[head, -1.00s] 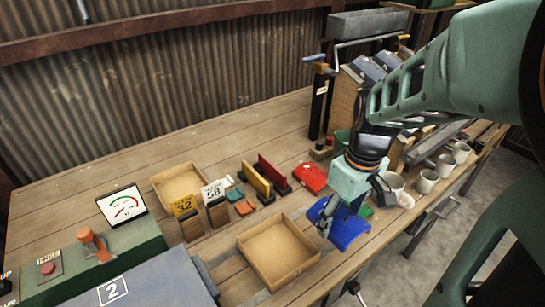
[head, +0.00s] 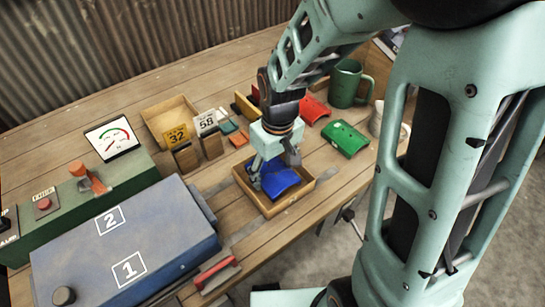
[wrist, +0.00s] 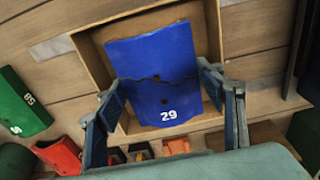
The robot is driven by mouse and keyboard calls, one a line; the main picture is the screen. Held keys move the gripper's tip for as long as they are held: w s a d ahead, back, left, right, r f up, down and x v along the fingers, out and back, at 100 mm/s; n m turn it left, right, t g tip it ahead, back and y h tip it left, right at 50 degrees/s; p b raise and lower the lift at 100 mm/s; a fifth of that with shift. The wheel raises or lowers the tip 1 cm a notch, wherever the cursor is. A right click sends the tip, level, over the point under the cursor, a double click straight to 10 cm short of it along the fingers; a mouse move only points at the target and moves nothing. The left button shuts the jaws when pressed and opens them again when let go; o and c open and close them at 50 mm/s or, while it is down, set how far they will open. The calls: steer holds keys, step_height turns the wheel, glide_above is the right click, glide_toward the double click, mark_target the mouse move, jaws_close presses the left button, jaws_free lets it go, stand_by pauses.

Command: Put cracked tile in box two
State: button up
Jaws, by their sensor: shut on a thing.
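My gripper (head: 274,170) is shut on the blue tile (head: 281,183), with a finger at each side. In the wrist view the blue tile (wrist: 150,62) bears a white 29, and a dark jagged crack runs across it. The tile is within the outline of the open wooden tray (head: 288,207); I cannot tell whether it touches the tray's floor. The tray's wall also shows in the wrist view (wrist: 88,58). A blue-grey case (head: 125,245) at the left front has panels marked 2 (head: 109,220) and 1 (head: 128,269).
Behind are a second wooden tray (head: 165,108) and cards marked 32 (head: 176,136) and 58 (head: 206,122). A red tile (head: 313,109), a green tile (head: 346,139) and a green mug (head: 347,85) stand right. A gauge (head: 113,138) and green console (head: 75,207) are left.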

steer(key=shift+d+f, duration=0.1)
steer(key=shift+f, duration=0.8)
steer(key=shift+f, duration=0.1)
steer(key=o, duration=1)
steer(key=shift+f, duration=0.1)
steer(key=shift+o, duration=0.2)
step_height(320, 180, up, 12)
steer(key=p, duration=0.2)
steer(key=shift+s+d+r, duration=0.2)
steer(key=shift+s+d, duration=0.05)
steer(key=shift+s, duration=0.2)
